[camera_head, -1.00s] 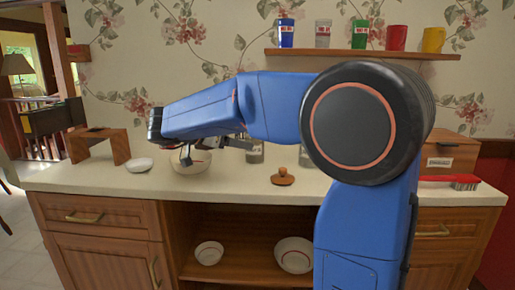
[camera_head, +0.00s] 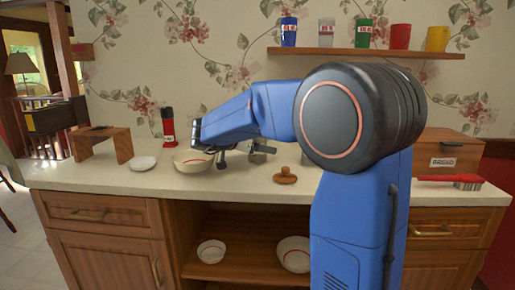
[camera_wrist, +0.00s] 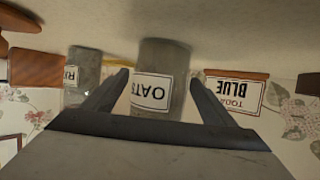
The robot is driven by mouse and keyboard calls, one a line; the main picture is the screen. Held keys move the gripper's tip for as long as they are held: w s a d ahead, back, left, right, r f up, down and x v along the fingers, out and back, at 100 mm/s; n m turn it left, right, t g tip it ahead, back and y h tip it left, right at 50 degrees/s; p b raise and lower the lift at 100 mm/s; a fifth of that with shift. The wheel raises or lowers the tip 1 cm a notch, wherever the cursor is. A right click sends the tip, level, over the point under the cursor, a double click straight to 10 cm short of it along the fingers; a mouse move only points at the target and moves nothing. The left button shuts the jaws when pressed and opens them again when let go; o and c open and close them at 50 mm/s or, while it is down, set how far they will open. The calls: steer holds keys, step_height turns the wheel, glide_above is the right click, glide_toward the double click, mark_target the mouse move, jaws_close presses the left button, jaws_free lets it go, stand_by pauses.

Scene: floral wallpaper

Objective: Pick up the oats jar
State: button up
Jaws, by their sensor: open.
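The oats jar (camera_wrist: 163,62) is a grey, see-through jar with a white OATS label. It shows upside down in the wrist view, centred between the two fingers of my gripper (camera_wrist: 158,80). The fingers are apart, one to each side of the jar in the picture, and I see no clear contact. In the head view my gripper (camera_head: 238,157) is low over the counter, beside the bowl. I cannot make out the oats jar there, as my arm covers that area.
On the counter (camera_head: 130,184) are a white bowl (camera_head: 193,163), a red-and-black bottle (camera_head: 168,127), a brown knobbed lid (camera_head: 285,176), a brush (camera_head: 460,181) and a bread box (camera_head: 450,150).

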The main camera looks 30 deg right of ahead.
steer(key=x, duration=0.2)
steer(key=shift+w+d+f, duration=0.1)
steer(key=shift+d+f, duration=0.05)
steer(key=shift+d, duration=0.15)
steer(key=c, duration=1.5)
steer(key=shift+c, duration=0.2)
